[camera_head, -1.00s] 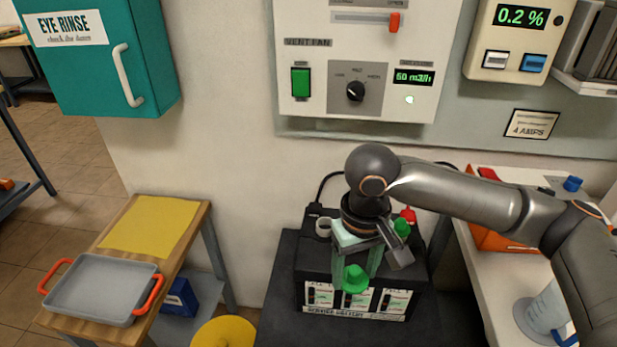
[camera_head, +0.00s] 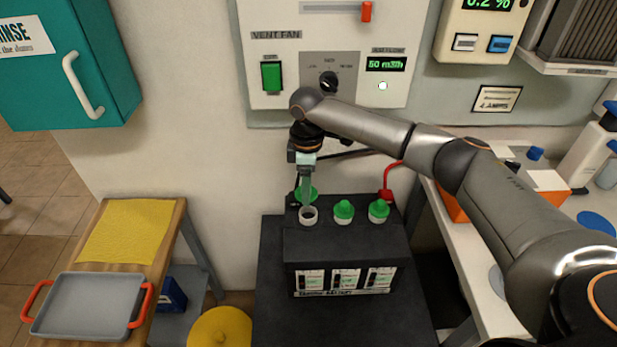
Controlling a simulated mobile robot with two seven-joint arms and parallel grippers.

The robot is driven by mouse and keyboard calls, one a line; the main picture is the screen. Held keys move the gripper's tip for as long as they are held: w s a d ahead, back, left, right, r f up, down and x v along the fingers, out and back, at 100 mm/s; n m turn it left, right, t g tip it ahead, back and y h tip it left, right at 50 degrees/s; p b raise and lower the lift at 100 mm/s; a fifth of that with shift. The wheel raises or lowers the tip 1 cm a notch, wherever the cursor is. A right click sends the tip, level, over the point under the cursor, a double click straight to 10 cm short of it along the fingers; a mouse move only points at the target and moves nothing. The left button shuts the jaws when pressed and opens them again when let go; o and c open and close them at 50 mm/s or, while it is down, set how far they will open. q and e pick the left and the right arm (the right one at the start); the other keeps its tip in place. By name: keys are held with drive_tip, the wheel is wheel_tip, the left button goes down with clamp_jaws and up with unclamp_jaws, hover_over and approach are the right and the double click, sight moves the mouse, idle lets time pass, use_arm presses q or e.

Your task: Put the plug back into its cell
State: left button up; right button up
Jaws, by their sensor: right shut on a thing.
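The black battery (camera_head: 340,243) stands on a dark stand, with three cell openings along its top. The left cell (camera_head: 308,215) is open and shows a pale ring around a dark hole. Green plugs sit in the middle cell (camera_head: 343,211) and the right cell (camera_head: 378,210). My right gripper (camera_head: 306,187) points down just behind the open cell in this view, shut on a green plug (camera_head: 311,194). The fingers partly hide that plug. It appears above and behind the opening, not in it; the exact gap is hard to tell. My left gripper is not in view.
A red clamp and cable (camera_head: 386,194) are at the battery's back right. The vent fan panel (camera_head: 325,60) is on the wall behind my arm. A grey tray (camera_head: 88,305) is on the wooden table at left. A yellow round thing (camera_head: 220,328) stands low between.

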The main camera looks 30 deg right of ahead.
drive_tip(key=shift+w+d+f+n, duration=0.1)
drive_tip(key=shift+w+d+n, duration=0.25)
drive_tip(key=shift+n, duration=0.05)
drive_tip(key=shift+f, duration=0.15)
wheel_tip(320, 180, down, 2)
drive_tip(key=shift+f+b, duration=0.15)
drive_tip(key=shift+b, duration=1)
drive_tip(key=f+b, duration=0.2)
drive_tip(key=shift+b, duration=0.3)
drive_tip(key=shift+f, duration=0.95)
drive_tip(key=shift+p, duration=1)
drive_tip(key=shift+f+p, duration=0.15)
drive_tip(key=shift+p, duration=0.15)
drive_tip(key=shift+d+p, duration=0.1)
drive_tip(key=shift+p, duration=0.3)
idle(0.4)
